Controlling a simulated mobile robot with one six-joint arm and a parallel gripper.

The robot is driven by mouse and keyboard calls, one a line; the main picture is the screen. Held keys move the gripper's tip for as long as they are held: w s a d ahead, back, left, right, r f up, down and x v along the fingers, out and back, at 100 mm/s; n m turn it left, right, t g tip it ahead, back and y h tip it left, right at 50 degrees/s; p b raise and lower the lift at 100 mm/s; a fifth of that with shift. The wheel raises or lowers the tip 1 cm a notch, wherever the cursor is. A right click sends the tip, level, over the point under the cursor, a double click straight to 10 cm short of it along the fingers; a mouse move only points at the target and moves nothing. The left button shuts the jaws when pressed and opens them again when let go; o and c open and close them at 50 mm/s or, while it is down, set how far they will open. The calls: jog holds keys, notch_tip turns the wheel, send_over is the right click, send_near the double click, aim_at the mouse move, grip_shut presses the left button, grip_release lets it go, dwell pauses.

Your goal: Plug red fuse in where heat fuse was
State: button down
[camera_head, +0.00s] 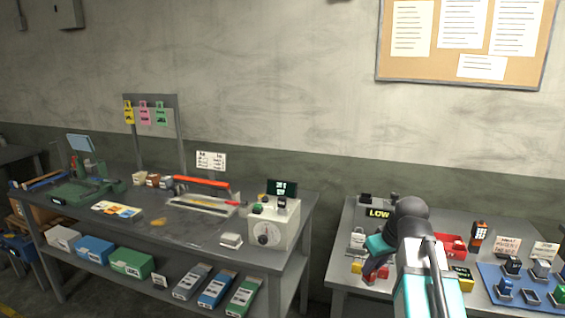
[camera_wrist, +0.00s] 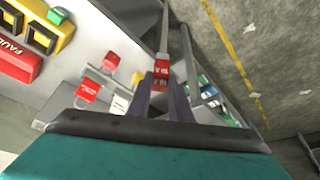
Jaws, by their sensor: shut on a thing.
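In the wrist view a small red block with pale lettering, which looks like the red fuse (camera_wrist: 160,73), sits between the fingers of my gripper (camera_wrist: 161,88). The gripper is shut on it. In the head view my gripper (camera_head: 372,271) is low over the left part of the right-hand table (camera_head: 342,250), with red and yellow parts close by it. Which part it holds is hard to tell there. The wrist view also shows another red labelled block (camera_wrist: 88,91) and a red cap (camera_wrist: 111,61) on a pale panel. I cannot tell where the heat fuse was.
A yellow unit (camera_wrist: 62,33) with dark windows and a red label block (camera_wrist: 20,60) is at the wrist view's upper left. A red tray (camera_head: 453,247) and a blue mat (camera_head: 490,287) lie on the right-hand table. A left bench carries a dial box (camera_head: 275,230) and a sealer (camera_head: 203,204).

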jog(key=w+a+r+m+h, duration=0.1)
jog(key=w+a+m, duration=0.2)
jog(key=a, duration=0.5)
jog(key=shift+w+a+r+m+h, duration=0.3)
jog(key=shift+a+r+m, duration=0.1)
jog(key=shift+m, duration=0.2)
jog(key=shift+s+f, duration=0.1)
jog(key=s+f, duration=0.5)
jog(key=f, duration=0.1)
jog(key=shift+f, duration=0.3)
